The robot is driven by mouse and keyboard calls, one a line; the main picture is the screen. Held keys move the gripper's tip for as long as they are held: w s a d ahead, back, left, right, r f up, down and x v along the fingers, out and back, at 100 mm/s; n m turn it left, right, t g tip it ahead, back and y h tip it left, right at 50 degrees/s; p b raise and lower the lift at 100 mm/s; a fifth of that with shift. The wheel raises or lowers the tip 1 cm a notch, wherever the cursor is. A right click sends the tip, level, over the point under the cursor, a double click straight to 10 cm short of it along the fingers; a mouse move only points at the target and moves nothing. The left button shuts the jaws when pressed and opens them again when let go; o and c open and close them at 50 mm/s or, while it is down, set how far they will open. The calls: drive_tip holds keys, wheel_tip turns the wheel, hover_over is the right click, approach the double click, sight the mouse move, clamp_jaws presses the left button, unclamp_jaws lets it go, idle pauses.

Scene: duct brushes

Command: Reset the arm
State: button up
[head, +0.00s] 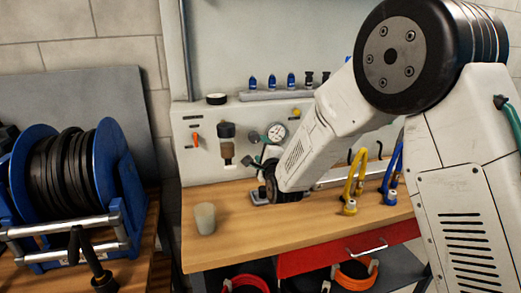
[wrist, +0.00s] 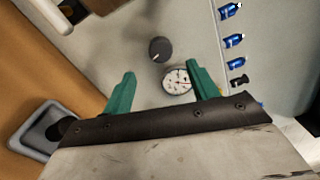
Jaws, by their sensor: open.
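My gripper shows in the wrist view (wrist: 160,88) with its two green fingers spread wide apart and nothing between them. The fingers point toward the pale panel behind the bench, with a round dial gauge (wrist: 178,80) and a dark knob (wrist: 159,49) beyond them. In the head view my white arm reaches from the right side down over the wooden bench (head: 240,238). The arm's end hides most of the gripper there, with a bit of green near the gauge (head: 276,132).
A translucent cup (head: 205,218) stands on the bench left of my arm. Yellow (head: 352,188) and blue (head: 392,178) hooked tools stand to the right. A blue hose reel (head: 75,190) is at far left. Small blue bottles (head: 272,82) line a shelf above. A red drawer (head: 345,248) is below.

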drive_tip(key=s+d+r+n+g+h, duration=0.2)
drive_tip(key=s+d+r+n+g, duration=0.25)
drive_tip(key=s+d, duration=0.4)
drive_tip(key=s+d+r+n+g+h, duration=0.1)
drive_tip(key=s+d+r+n+g, duration=0.3)
drive_tip(key=s+d, duration=0.45)
drive_tip(key=s+d+f+n+g, duration=0.1)
drive_tip(key=s+d+n+g, duration=0.1)
drive_tip(key=s, duration=0.9)
drive_tip(key=s+d+f+n+g+h, duration=0.1)
drive_tip(key=s+d+n+g, duration=0.2)
drive_tip(key=s, duration=0.8)
drive_tip(key=s+d+f+n+g+h, duration=0.1)
drive_tip(key=s+d+n+g, duration=0.2)
drive_tip(key=s, duration=0.7)
drive_tip(key=shift+s+d+n, duration=0.4)
drive_tip(key=shift+d+n, duration=0.15)
drive_tip(key=shift+d, duration=0.15)
